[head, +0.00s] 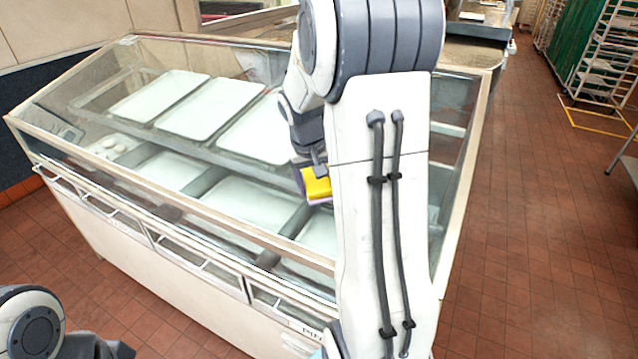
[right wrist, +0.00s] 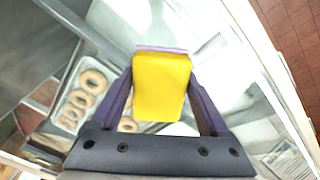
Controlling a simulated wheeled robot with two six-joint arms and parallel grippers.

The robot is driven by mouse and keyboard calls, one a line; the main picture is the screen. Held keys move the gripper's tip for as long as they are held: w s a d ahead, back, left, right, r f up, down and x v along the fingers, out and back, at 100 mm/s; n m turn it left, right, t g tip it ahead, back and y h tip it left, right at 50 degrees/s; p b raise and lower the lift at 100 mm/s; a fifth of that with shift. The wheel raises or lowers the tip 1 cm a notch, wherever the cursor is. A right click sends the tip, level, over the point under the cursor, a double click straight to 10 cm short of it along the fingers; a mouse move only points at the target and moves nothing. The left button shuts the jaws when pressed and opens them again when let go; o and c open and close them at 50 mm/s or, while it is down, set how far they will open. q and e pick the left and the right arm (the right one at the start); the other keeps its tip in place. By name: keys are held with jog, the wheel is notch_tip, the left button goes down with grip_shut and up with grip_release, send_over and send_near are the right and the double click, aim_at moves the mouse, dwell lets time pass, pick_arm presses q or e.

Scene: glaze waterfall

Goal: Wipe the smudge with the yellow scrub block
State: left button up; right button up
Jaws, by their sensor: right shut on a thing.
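The yellow scrub block (head: 318,186) is held in my right gripper (head: 311,176), over the glass of a display case (head: 139,183). A thin purple layer shows along one side of the block. In the right wrist view, the block (right wrist: 161,90) sits between the two fingers of my right gripper (right wrist: 162,82), which are shut on it. Whether the block touches the glass, I cannot tell. I cannot make out the smudge for sure in either view; my right arm covers part of the case. Of my left arm only a part shows at the lower left, without its fingers.
White trays (head: 210,107) lie inside the case. Ring-shaped pastries (right wrist: 80,100) show through the glass in the right wrist view. Open red tiled floor (head: 540,230) lies to the right, with a wheeled rack (head: 604,60) farther back.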

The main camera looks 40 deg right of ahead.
jog(key=shift+p+v, duration=1.1)
jog(key=shift+v, duration=0.45)
jog(key=shift+f, duration=0.1)
